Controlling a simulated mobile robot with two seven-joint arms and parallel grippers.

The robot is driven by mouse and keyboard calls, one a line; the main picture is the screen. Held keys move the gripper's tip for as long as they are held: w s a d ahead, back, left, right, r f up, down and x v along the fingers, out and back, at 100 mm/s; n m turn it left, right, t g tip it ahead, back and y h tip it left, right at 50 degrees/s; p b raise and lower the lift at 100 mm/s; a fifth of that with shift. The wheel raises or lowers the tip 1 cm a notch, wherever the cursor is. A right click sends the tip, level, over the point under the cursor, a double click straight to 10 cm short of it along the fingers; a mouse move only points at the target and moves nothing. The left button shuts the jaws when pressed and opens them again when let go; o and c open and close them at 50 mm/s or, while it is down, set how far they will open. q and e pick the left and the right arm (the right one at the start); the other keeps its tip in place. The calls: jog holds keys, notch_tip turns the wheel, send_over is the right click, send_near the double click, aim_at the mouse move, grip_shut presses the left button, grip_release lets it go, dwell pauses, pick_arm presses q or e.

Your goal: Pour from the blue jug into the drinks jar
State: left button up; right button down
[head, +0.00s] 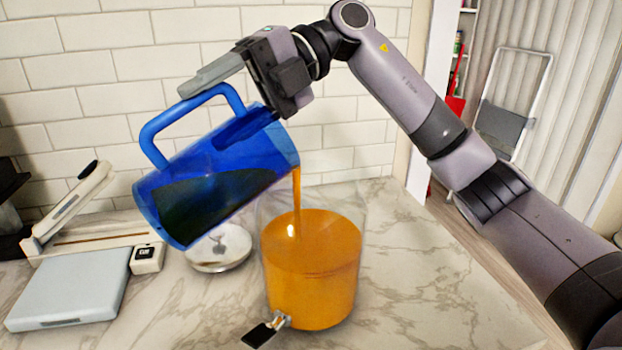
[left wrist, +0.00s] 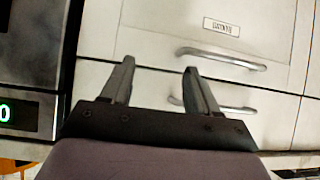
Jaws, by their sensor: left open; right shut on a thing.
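The blue jug (head: 222,178) is held tilted in the air in the head view, its mouth to the right. Dark-looking liquid shows through its side. My right gripper (head: 225,85) is shut on the jug's handle at its upper end. An orange stream (head: 297,195) falls from the jug's mouth into the clear drinks jar (head: 312,265). The jar stands upright on the counter, filled with orange liquid to below its rim, with a tap at its front. My left gripper (left wrist: 158,85) is open and empty in the left wrist view, facing drawer fronts.
A marble counter (head: 420,285) is clear right of the jar. A round metal dish (head: 218,248) stands behind the jar to the left. A flat scale (head: 70,290) and a slicer-like tool (head: 75,205) lie at left. A tiled wall (head: 110,100) is behind. Drawers with handles (left wrist: 220,58) face my left gripper.

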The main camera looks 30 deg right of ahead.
jog(key=shift+d+y, duration=0.4)
dwell(1.4)
